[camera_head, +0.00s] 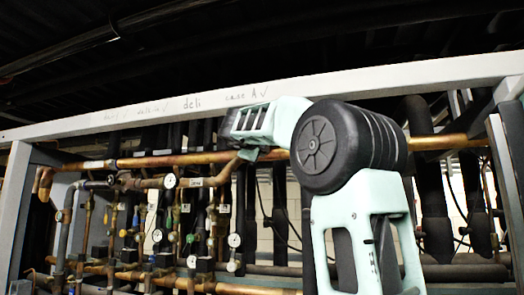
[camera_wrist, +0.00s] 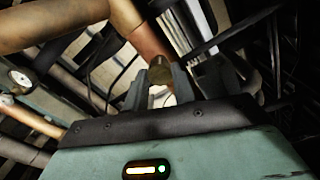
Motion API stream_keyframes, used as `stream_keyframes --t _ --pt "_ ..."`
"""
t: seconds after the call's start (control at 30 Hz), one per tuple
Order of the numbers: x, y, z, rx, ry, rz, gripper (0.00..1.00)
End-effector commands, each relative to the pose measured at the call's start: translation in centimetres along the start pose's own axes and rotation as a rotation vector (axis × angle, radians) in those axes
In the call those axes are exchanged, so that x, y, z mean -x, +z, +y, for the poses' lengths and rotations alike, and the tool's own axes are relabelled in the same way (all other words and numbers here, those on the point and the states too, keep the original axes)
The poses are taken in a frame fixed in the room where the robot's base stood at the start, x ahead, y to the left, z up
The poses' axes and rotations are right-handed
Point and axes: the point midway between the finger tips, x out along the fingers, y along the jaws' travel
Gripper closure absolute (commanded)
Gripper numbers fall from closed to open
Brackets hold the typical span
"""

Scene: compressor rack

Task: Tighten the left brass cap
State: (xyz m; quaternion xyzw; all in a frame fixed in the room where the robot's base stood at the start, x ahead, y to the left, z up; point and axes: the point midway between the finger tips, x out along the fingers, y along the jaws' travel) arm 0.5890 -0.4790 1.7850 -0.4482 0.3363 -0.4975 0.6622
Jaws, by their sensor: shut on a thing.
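In the wrist view my gripper (camera_wrist: 160,88) is shut on a dull brass cap (camera_wrist: 160,70), with one dark finger on each side of it. The cap sits at the lower end of a copper pipe (camera_wrist: 138,28). A pale round spot shows between the fingers below the cap; I cannot tell what it is. In the head view my arm reaches in from the right, and its end is up at the copper piping. The fingers and the cap are not clear there. I cannot make out a second brass cap, so I cannot tell whether this is the left one.
A white frame beam (camera_head: 190,103) with handwriting crosses above the rack. A long copper pipe (camera_head: 440,142) runs behind my arm. Several gauges, such as one gauge (camera_head: 169,181), and valves crowd the lower left. Dark insulated pipes (camera_head: 436,205) stand at right.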

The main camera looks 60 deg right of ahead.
Motion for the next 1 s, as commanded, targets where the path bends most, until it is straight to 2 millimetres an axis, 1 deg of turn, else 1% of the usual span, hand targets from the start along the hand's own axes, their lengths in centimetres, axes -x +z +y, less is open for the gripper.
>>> stream_keyframes --t 0.03,0.4,0.43,0.47,0.5,0.83,0.93,1.0 --pt "0.0 -0.1 0.2 -0.003 0.004 0.004 0.97" --pt "-0.1 -0.1 0.3 -0.006 0.004 0.005 0.97" --pt "-0.1 -0.1 0.3 -0.006 0.004 0.005 0.71" --pt "-0.1 -0.1 0.2 -0.006 0.004 0.005 0.63" --pt "-0.1 -0.1 0.2 -0.005 0.004 0.005 0.52" --pt "0.2 -0.1 0.1 -0.006 0.001 0.001 0.52" --pt "1.0 0.0 0.2 -0.007 0.001 -0.001 0.52" --pt "2.1 -0.1 0.3 -0.007 0.001 -0.002 0.52"
